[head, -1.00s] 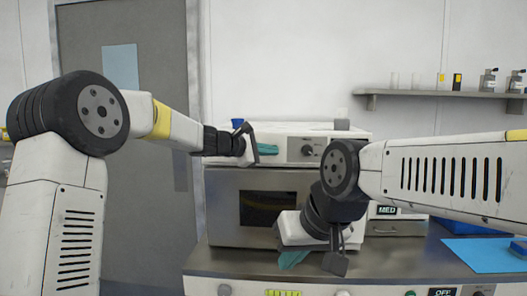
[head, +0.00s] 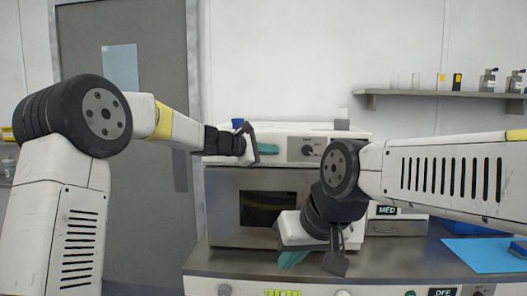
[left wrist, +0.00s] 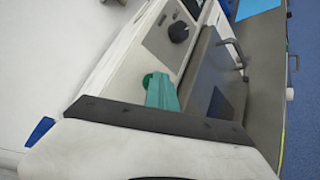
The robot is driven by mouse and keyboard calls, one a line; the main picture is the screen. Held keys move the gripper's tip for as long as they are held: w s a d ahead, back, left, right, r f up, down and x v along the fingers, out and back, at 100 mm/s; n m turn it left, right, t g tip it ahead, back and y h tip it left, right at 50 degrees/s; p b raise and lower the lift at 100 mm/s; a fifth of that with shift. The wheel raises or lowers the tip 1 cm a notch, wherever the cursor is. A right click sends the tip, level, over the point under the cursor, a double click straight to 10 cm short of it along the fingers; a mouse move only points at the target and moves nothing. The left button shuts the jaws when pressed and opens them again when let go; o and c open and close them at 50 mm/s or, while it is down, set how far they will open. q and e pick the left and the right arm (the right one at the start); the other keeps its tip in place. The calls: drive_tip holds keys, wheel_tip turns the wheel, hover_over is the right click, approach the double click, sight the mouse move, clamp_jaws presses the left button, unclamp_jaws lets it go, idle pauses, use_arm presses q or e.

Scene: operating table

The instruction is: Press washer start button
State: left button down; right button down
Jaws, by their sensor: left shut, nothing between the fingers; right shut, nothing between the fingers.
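The washer (head: 222,205) appears to be the boxy unit on the counter, with a grey door, a dark window and a control panel above. A dark knob (head: 308,151) sits on that panel; it also shows in the left wrist view (left wrist: 179,32). My left gripper (head: 267,149) is shut and empty, its teal tips in front of the panel, left of the knob; the tips also show in the left wrist view (left wrist: 160,91). I cannot tell whether they touch. My right gripper (head: 292,259) is shut and empty, low before the door.
The counter (head: 380,258) has several round controls and an OFF display (head: 442,292) on its front edge. A shelf (head: 430,93) with small bottles hangs above. My right arm blocks the right middle.

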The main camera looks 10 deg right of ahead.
use_arm(q)
drive_tip(key=shift+s, duration=0.15)
drive_tip(key=shift+s+a, duration=0.2)
drive_tip(key=shift+s, duration=0.4)
drive_tip(key=shift+s+a, duration=0.25)
drive_tip(key=shift+s, duration=0.55)
drive_tip(key=shift+s+a, duration=0.2)
drive_tip(key=shift+s, duration=0.6)
drive_tip(key=shift+s+a, duration=0.25)
drive_tip(key=shift+s, duration=0.55)
